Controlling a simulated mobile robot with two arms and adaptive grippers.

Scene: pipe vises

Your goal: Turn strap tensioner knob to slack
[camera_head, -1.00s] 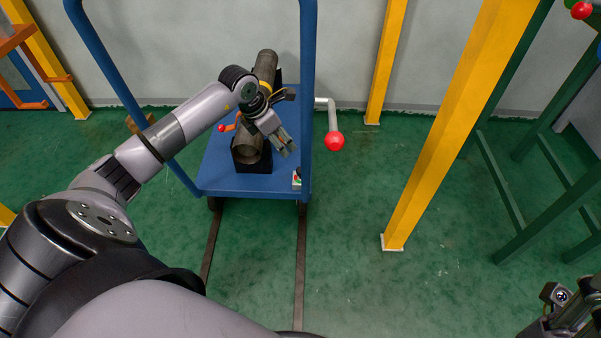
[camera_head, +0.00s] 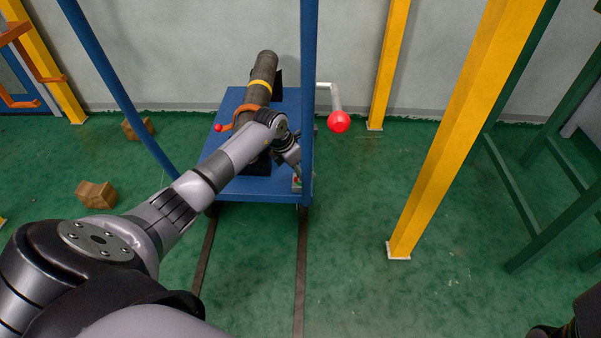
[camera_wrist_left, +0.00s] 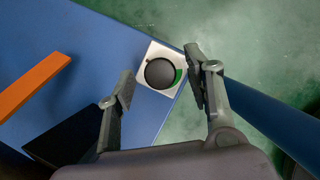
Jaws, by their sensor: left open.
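The tensioner knob (camera_wrist_left: 160,73) is a round black dial on a pale square plate (camera_wrist_left: 148,94) with a green mark at its right. It sits at the blue cart's corner. In the head view the plate (camera_head: 296,184) is mostly hidden by my left gripper (camera_head: 296,174). In the left wrist view my left gripper (camera_wrist_left: 160,64) is open, with one finger on each side of the knob and gaps between. Contact cannot be seen. A dark part of my right gripper (camera_head: 552,331) shows at the bottom right, cut off by the frame.
A grey pipe (camera_head: 264,68) with a yellow band lies on the blue cart (camera_head: 240,188). An orange piece (camera_wrist_left: 32,84) is left of the knob. The cart's blue post (camera_head: 308,60) stands close right of my gripper. A red-ball handle (camera_head: 339,122) and yellow posts (camera_head: 440,140) stand farther right.

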